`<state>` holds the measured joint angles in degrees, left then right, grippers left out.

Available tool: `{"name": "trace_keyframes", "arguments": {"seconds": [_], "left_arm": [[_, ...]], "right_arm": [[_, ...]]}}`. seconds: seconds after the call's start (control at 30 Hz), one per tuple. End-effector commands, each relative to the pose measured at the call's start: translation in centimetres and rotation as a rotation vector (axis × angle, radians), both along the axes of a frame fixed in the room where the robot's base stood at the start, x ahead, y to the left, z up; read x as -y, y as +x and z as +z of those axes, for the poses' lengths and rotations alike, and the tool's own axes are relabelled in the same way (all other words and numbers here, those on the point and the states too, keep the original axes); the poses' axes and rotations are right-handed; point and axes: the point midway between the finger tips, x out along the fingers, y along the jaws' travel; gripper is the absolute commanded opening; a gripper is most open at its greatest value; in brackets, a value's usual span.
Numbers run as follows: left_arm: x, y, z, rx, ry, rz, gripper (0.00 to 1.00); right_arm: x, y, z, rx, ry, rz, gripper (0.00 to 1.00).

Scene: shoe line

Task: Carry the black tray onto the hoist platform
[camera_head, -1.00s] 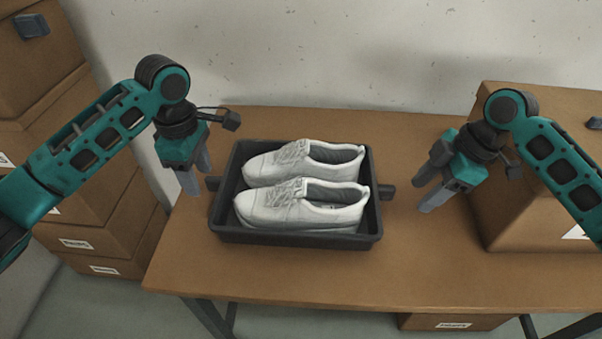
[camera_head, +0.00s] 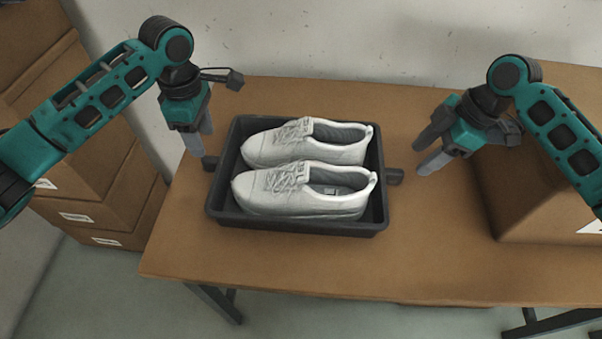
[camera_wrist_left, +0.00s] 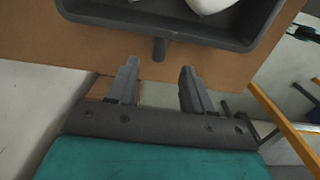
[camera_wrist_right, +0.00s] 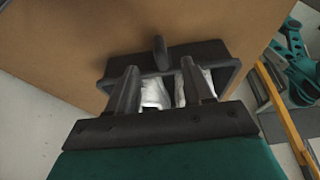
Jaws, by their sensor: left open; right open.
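The black tray (camera_head: 300,226) sits on the brown table and holds a pair of white shoes (camera_head: 303,190). It has a short handle at each end. My left gripper (camera_head: 199,150) is open by the tray's left handle (camera_head: 210,163). In the left wrist view that handle (camera_wrist_left: 159,50) lies ahead of the gap between the open fingers (camera_wrist_left: 155,82). My right gripper (camera_head: 421,155) is open, just right of the right handle (camera_head: 395,176). In the right wrist view that handle (camera_wrist_right: 160,50) lies ahead, between the fingertips. I cannot identify the hoist platform in any view.
A cardboard box (camera_head: 535,205) stands on the table at the right, under my right arm. Stacked boxes (camera_head: 100,190) stand on the floor left of the table. The tabletop (camera_head: 320,275) in front of the tray is clear. A yellow bar (camera_wrist_left: 285,125) shows in the left wrist view.

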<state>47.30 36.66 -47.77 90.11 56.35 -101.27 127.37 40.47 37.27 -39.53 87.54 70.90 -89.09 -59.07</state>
Motion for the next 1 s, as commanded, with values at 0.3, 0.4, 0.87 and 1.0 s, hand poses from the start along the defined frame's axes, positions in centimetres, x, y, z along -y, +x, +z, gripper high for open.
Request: {"name": "trace_keyframes", "arguments": {"seconds": [0.3,0.4,0.87,1.0], "left_arm": [[0.0,-0.1,-6.4,-0.005,0.001,0.001,0.51],[0.0,-0.1,-7.9,-0.003,0.001,0.0,0.51],[0.0,0.0,-10.1,0.0,0.0,0.0,0.51],[0.0,0.0,-10.1,0.0,0.0,0.0,0.49]], "right_arm": [[-2.5,-0.1,-5.9,-0.003,0.001,0.0,0.51],[-3.1,-0.1,-7.3,-0.003,0.001,0.001,0.51],[-3.9,0.0,-9.3,0.0,0.0,0.001,0.51],[-3.9,0.0,-9.3,0.0,0.0,0.0,0.49]]}}
